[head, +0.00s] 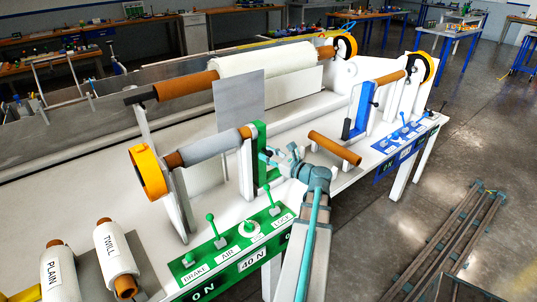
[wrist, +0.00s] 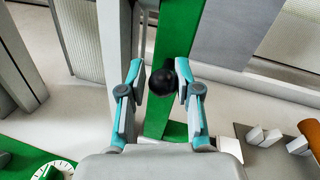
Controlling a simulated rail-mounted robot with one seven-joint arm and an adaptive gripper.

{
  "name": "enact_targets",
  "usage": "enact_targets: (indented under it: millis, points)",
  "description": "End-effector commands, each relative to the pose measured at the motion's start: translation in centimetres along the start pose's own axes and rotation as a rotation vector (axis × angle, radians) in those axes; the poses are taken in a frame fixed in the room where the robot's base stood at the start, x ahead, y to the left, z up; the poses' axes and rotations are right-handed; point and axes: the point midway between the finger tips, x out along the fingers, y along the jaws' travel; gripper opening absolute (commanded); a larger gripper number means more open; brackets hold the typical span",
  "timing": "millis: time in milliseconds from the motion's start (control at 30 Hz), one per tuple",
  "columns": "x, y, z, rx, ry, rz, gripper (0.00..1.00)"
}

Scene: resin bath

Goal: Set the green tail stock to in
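The green tail stock (head: 259,139) is an upright green plate at the right end of the grey roll (head: 215,146), which lies on a brown core. In the wrist view the green tail stock (wrist: 179,35) runs up the middle and carries a round black knob (wrist: 161,82). My gripper (wrist: 158,76) has its two fingers on either side of the knob. A gap shows on the left; the right finger is very close to the knob, and I cannot tell if it touches. In the head view my gripper (head: 268,157) is beside the tail stock's right side.
A green control panel (head: 238,240) with levers is in front. A blue tail stock (head: 360,110) and a bare brown core (head: 334,148) are to the right. A grey plate (head: 239,103) stands behind. Rolls marked PLAIN (head: 62,278) and TWILL (head: 114,250) lie at the left.

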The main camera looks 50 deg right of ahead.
Motion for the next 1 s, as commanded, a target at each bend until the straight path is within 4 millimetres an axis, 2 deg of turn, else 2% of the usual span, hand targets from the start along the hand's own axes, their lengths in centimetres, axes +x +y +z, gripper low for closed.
enact_targets:
  millis: [33, 100, 133, 533, 667, 1000]
  points:
    - [0.0, 0.3, 0.0, 0.0, 0.0, 0.006, 0.4]
    - [0.0, 0.3, 0.0, 0.0, 0.0, 0.004, 0.52]
    - [0.0, 0.3, 0.0, 0.0, 0.0, 0.004, 0.53]
    - [-0.6, 0.0, 0.0, 0.0, 0.0, -0.002, 0.53]
    - [-2.2, 0.1, 0.0, 0.0, 0.001, -0.003, 0.53]
    - [-8.6, 0.1, 0.0, 0.0, 0.001, -0.002, 0.53]
